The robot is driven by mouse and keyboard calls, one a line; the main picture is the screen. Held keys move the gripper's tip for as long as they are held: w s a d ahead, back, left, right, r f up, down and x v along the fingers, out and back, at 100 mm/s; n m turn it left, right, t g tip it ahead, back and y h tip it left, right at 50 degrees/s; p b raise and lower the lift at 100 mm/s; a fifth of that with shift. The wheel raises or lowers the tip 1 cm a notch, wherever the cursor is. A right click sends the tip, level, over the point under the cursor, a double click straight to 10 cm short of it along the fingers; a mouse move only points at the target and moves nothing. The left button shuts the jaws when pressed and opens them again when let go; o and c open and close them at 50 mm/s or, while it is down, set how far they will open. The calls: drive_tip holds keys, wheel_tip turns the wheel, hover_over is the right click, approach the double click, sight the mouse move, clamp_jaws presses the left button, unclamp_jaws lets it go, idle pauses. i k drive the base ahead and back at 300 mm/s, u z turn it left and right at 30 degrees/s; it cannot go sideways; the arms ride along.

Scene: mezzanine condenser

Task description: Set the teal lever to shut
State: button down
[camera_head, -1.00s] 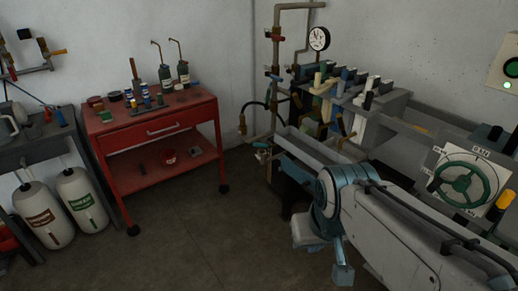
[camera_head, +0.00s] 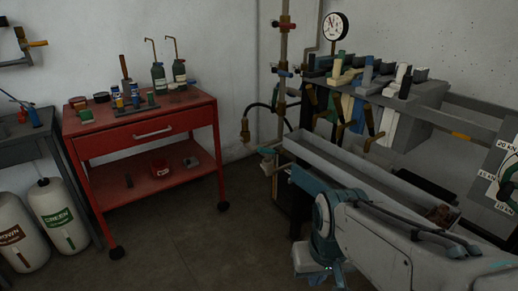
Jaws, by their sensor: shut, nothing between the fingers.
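A small teal-green handle (camera_head: 267,151) shows at the left end of the long grey trough, low by the vertical pipe. It looks like the teal lever, but it is too small to tell its setting. My arm (camera_head: 350,225) reaches in from the lower right, in front of the trough and well short of the handle. Its bent blue joint is at the bottom of the view. My gripper's fingers do not show.
The grey trough (camera_head: 335,165) runs below a rack of coloured levers (camera_head: 365,85). The pipe carries a red-handled valve (camera_head: 283,23) and a blue-handled valve (camera_head: 284,73). A red cart (camera_head: 150,135) stands left. The floor between is clear.

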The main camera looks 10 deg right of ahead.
sight(271, 151)
drive_tip(key=z, duration=0.65)
drive_tip(key=i, duration=1.2)
drive_tip(key=u, duration=0.5)
